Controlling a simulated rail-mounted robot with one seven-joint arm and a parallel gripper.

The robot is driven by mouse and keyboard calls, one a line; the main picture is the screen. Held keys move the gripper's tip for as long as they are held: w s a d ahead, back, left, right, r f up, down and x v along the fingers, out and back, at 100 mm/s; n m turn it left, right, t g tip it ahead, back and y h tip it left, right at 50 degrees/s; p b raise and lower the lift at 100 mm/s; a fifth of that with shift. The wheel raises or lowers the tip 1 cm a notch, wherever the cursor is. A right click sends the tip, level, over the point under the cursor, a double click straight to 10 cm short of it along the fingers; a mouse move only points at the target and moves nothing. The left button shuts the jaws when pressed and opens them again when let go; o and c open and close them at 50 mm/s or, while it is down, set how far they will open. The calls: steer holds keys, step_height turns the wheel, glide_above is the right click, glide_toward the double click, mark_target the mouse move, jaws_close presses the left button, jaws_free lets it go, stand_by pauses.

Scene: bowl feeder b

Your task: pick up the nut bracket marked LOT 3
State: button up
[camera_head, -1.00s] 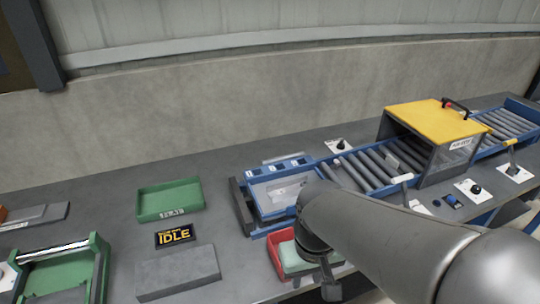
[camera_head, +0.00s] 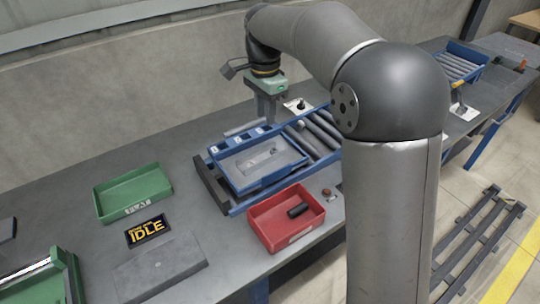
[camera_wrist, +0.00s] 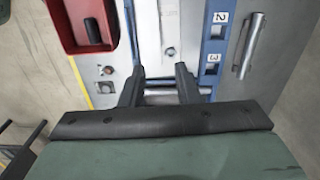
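A blue tray (camera_head: 292,165) holds a grey plate-like piece (camera_head: 248,163) with a small dark fitting (camera_head: 273,151). The round fitting shows again in the wrist view (camera_wrist: 171,51). I see no readable LOT 3 mark, so I cannot tell whether this is the nut bracket. My gripper (camera_wrist: 158,78) is open and empty in the wrist view, its two black fingers apart over the tray side near the rollers. In the head view it hangs beyond the tray's far right corner, its fingertips unclear.
A red bin (camera_head: 312,232) with a black cylinder (camera_head: 298,211) stands in front of the blue tray. A grey bar (camera_wrist: 249,46) lies beside the slots marked 2 and 3. A green tray (camera_head: 107,209), an IDLE sign (camera_head: 147,231) and a grey block (camera_head: 160,267) are left. Conveyor rollers (camera_head: 318,134) run right.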

glide_toward(267, 156)
steer(key=s, duration=0.1)
steer(key=s+f, duration=0.1)
steer(key=s, duration=0.1)
steer(key=shift+a+f+p, duration=0.1)
steer(key=shift+a+p, duration=0.05)
steer(key=shift+p, duration=0.15)
steer(key=shift+f+p, duration=0.55)
steer(key=shift+f, duration=2.25)
jaws_close()
